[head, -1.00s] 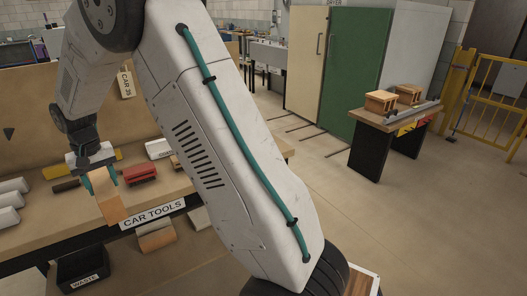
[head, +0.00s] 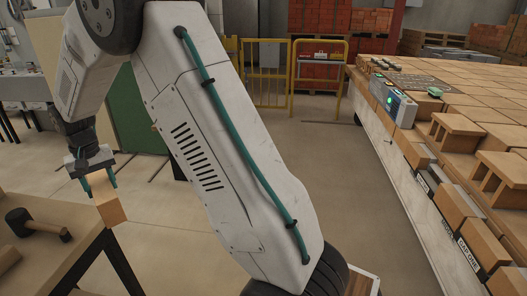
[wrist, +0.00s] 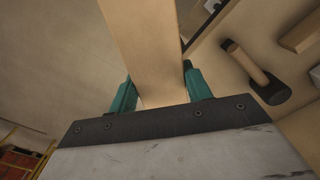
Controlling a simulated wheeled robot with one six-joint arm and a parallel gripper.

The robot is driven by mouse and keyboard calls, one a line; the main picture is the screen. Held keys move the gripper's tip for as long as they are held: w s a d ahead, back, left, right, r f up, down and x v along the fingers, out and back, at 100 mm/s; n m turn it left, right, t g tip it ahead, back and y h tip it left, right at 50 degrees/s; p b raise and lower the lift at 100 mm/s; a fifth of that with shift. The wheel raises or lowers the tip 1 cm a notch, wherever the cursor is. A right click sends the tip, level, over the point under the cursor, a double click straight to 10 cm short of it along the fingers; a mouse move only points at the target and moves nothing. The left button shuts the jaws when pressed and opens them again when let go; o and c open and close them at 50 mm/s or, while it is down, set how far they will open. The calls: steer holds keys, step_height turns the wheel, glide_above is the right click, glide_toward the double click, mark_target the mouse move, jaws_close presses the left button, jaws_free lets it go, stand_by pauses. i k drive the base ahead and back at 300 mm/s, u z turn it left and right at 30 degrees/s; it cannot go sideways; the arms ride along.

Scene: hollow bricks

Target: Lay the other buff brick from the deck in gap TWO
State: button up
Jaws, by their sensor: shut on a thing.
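My gripper (head: 98,184) is at the left of the head view, shut on a buff brick (head: 110,212) that hangs below its teal fingers. In the wrist view the brick (wrist: 143,45) runs out between the two fingers (wrist: 159,84). The held brick is in the air, close to a bench corner. The brick-covered deck (head: 430,62) is at the right, well apart from my gripper. A black label (head: 468,252) stands on its near side, too small to read surely. I cannot tell which gap is TWO.
A wooden bench (head: 60,207) with a black mallet (head: 38,225) is at lower left. Two buff bricks with openings (head: 456,130) (head: 500,172) stand at the deck's edge, near a control box (head: 393,102) with a green light. Open floor lies between. Yellow barriers (head: 268,75) stand behind.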

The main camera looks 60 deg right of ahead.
mark_target(430, 182)
steer(key=z, duration=1.6)
steer(key=i, duration=4.2)
steer(key=z, duration=2.55)
